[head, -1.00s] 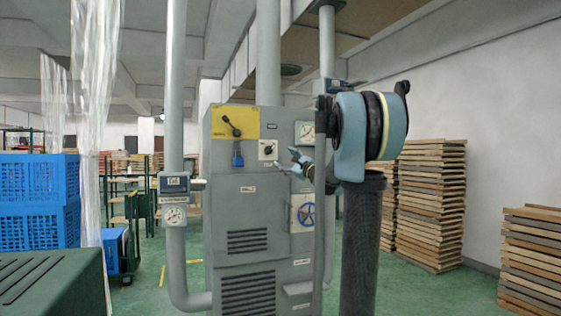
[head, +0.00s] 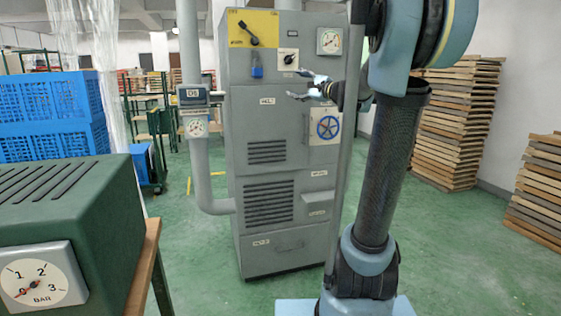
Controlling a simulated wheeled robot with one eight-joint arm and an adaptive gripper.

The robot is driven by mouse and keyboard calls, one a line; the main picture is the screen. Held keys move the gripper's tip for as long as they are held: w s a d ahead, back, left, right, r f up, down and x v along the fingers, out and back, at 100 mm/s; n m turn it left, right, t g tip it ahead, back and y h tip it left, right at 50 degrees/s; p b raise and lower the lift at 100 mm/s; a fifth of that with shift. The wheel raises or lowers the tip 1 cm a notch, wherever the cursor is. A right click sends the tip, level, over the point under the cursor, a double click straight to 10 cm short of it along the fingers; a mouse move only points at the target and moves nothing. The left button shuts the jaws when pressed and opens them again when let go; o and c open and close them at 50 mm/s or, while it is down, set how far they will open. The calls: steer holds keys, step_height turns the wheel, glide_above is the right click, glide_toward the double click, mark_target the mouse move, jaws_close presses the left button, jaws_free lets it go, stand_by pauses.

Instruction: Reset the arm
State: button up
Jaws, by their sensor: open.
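My arm, blue and black, rises on the right side of the head view. My gripper (head: 303,86) is at the end of the arm, pointing left, in front of the upper part of a grey cabinet (head: 277,130). Its two light fingers are spread apart with nothing between them. Part of the wrist is hidden behind a grey pipe and my own arm. I cannot tell how far the fingertips are from the cabinet face.
The cabinet bears a black lever (head: 248,33), a blue padlock (head: 256,69) and a blue handwheel (head: 327,127). A green machine (head: 75,190) stands front left, blue crates (head: 50,115) behind it. Stacked boards (head: 463,120) stand right. Green floor is clear between.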

steer(key=s+a+f+n+g+h, duration=0.2)
steer(key=s+f+n+g, duration=0.25)
steer(key=s+f, duration=0.65)
steer(key=s+a+f+n+g+h, duration=0.15)
steer(key=s+f+n+g, duration=0.3)
steer(key=s+f, duration=0.65)
steer(key=s+d+f+n+g+h, duration=0.1)
steer(key=s+d+f+n+h, duration=0.2)
steer(key=s+d+f, duration=0.4)
steer(key=s+d+f+n+g+h, duration=0.2)
steer(key=s+d+f+h, duration=0.4)
steer(key=s+f, duration=0.6)
steer(key=shift+d+f+n, duration=0.55)
steer(key=shift+d+n, duration=0.05)
steer(key=shift+d, duration=0.15)
steer(key=shift+w+f, duration=0.2)
steer(key=shift+w, duration=0.3)
